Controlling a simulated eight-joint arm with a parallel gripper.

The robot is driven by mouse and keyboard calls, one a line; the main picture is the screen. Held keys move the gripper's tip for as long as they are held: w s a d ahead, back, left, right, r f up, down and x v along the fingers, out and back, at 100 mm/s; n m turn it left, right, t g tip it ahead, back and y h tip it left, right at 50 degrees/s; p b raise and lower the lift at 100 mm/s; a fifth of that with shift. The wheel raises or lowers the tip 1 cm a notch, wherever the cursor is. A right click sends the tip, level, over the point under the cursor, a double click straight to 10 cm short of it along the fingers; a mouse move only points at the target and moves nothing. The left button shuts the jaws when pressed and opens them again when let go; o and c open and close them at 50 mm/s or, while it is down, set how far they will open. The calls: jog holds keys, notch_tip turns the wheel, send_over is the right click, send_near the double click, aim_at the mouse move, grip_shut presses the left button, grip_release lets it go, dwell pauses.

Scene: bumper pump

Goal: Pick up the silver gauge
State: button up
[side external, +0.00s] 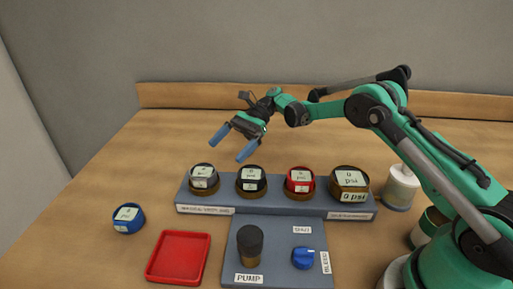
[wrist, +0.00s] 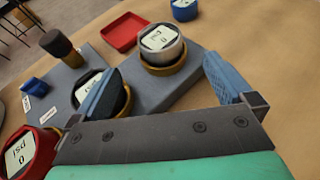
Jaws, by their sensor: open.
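The silver gauge (side external: 203,178) stands in a brass-coloured ring at the left end of the grey rack (side external: 277,204). In the wrist view the silver gauge (wrist: 161,45) shows its pale face beyond the gap between my fingers. My gripper (side external: 233,145) is open and empty, above and behind the left part of the rack in the side view. Its blue fingers also frame the wrist view (wrist: 165,85). The fingers are apart from the silver gauge. In the wrist view, the left finger partly covers the black gauge (wrist: 123,101).
The black gauge (side external: 251,179), red gauge (side external: 300,180) and a larger brass gauge (side external: 349,181) fill the rack to the right. A blue gauge (side external: 128,218) and red tray (side external: 178,257) lie front left. A pump knob (side external: 250,243) and blue bleed knob (side external: 303,258) stand in front.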

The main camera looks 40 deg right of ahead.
aim_at(207, 168)
jog(key=x, duration=1)
jog(key=shift+a+r, duration=0.1)
jog(key=shift+r, duration=0.1)
jog(key=c, duration=1.4)
jog(key=shift+o, duration=0.2)
jog(key=shift+r, duration=0.1)
